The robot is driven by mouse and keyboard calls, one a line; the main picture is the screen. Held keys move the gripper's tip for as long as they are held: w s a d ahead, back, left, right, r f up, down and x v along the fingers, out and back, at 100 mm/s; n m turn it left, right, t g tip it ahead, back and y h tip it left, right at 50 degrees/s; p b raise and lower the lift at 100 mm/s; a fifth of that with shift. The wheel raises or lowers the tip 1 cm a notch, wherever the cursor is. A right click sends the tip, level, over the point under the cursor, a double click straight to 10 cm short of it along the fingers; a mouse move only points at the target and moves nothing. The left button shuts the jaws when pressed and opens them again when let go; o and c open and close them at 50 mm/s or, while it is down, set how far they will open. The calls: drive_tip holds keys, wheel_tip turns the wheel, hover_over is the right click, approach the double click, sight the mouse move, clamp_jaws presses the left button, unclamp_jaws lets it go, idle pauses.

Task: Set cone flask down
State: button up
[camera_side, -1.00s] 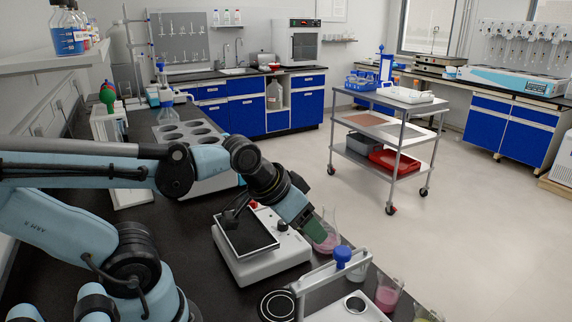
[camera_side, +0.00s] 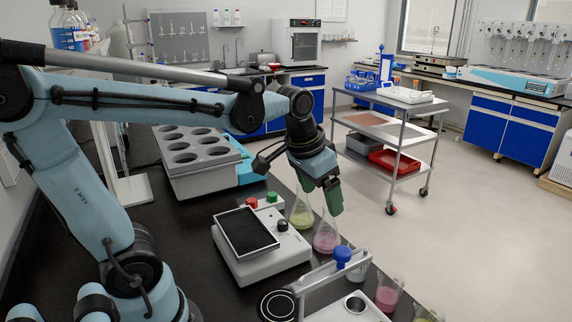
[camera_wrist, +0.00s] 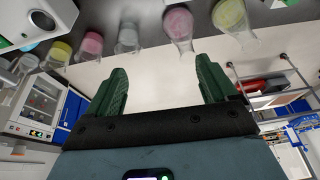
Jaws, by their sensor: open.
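A cone flask with yellow-green liquid (camera_side: 301,215) stands upright on the black bench, right of the grey device. A cone flask with pink liquid (camera_side: 326,238) stands just in front of it, nearer the bench edge. My gripper (camera_side: 322,199) is above and beside these flasks, its green fingers apart. In the wrist view my gripper (camera_wrist: 163,78) is open, with nothing between the fingers. The pink flask (camera_wrist: 181,28) and the yellow-green flask (camera_wrist: 231,15) show upside down at the top there, beyond the fingertips. I cannot tell which flask the task means.
The grey device with a dark plate (camera_side: 262,265) is left of the flasks. A grey rack with round holes (camera_side: 190,150) stands farther back. A frame with a blue knob (camera_side: 342,255) and a pink beaker (camera_side: 388,296) stand in front. A metal cart (camera_side: 395,120) stands beyond the bench.

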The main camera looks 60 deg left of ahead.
sight(328, 221)
drive_tip(key=w+a+g, duration=0.3)
drive_tip(key=w+a, duration=0.1)
drive_tip(key=w, duration=0.2)
drive_tip(key=shift+g, duration=0.4)
drive_tip(key=shift+w+a+f, duration=0.1)
drive_tip(key=shift+f, duration=2.1)
drive_tip(key=shift+w+a+f, duration=0.1)
drive_tip(key=shift+a+f, duration=0.05)
drive_tip(key=shift+f, duration=2.1)
drive_tip(key=shift+w+a+f, duration=0.1)
drive_tip(key=shift+f, duration=2.1)
drive_tip(key=shift+c, duration=0.2)
drive_tip(key=c, duration=1.3)
drive_tip(key=shift+r, duration=0.2)
